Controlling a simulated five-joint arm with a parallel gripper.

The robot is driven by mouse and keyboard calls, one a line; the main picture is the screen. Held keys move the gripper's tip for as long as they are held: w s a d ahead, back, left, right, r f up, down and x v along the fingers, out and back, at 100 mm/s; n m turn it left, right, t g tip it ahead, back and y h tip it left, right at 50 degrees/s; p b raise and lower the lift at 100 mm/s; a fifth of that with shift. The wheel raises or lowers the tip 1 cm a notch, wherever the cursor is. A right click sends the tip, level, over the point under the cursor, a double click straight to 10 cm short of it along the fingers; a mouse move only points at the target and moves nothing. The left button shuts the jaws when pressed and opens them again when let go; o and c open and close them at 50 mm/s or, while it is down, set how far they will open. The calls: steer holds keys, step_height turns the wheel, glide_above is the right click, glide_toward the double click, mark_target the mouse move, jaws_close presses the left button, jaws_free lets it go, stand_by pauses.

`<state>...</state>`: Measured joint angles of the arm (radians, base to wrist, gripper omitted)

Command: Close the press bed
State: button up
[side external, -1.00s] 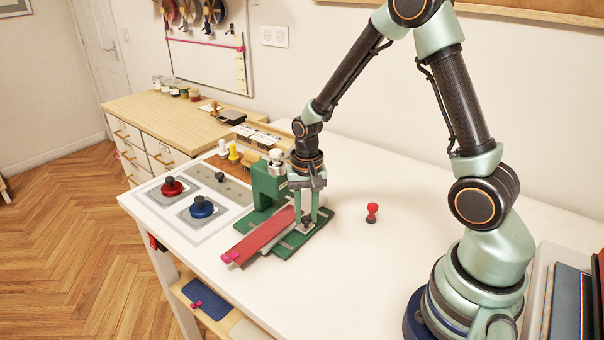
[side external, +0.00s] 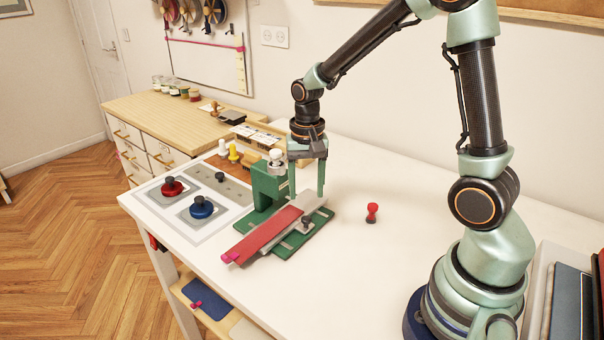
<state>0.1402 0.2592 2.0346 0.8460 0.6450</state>
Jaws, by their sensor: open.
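The green press (side external: 268,186) stands on the table with a white knob on top and a green base (side external: 318,229). A long red strip (side external: 265,234) with a pink end lies slanted across the base and sticks out toward the front left. A grey plate (side external: 318,202) shows at the strip's far right end. A dark knob (side external: 306,221) sits on the base beside the red strip. My gripper (side external: 307,195) points down, open and empty, behind the dark knob and just right of the press body. Its fingers are apart from the knob; contact with the grey plate is unclear.
A small red stamp-like piece (side external: 372,212) stands on the table to the right. Red (side external: 172,187) and blue (side external: 202,208) knobbed pieces sit on a grey-outlined mat at left. A wooden rack (side external: 262,139) stands behind the press. The table's right side is mostly clear.

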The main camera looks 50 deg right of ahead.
step_height(320, 180, up, 5)
stand_by(0.3)
